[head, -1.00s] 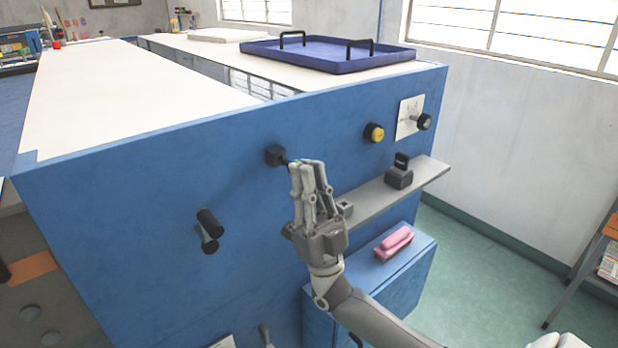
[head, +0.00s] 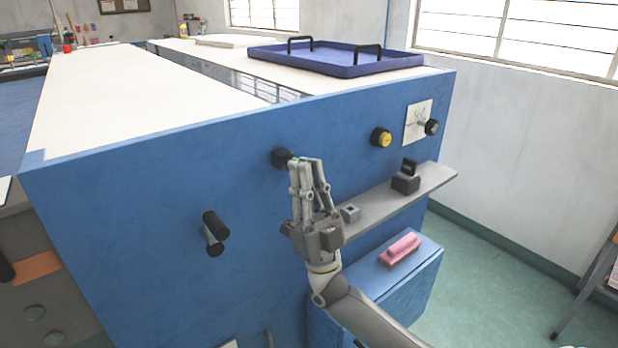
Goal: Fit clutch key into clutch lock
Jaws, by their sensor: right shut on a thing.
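A small black block (head: 281,157), apparently the clutch lock, sticks out from the front of the blue machine (head: 130,215). My right gripper (head: 306,164) is shut with its fingertips at the right side of this block. The fingers hide nearly all of what they hold, apparently the clutch key; only a small greenish bit shows at the tips. I cannot tell whether the key is inside the lock or only against it. My left gripper is not in view.
A grey shelf (head: 382,208) holds a small grey socket block (head: 349,212) and a black handled block (head: 405,181). A yellow button (head: 381,137), a black knob (head: 431,127) and black cylinders (head: 214,230) stick out from the panel. A pink object (head: 400,249) lies below the shelf.

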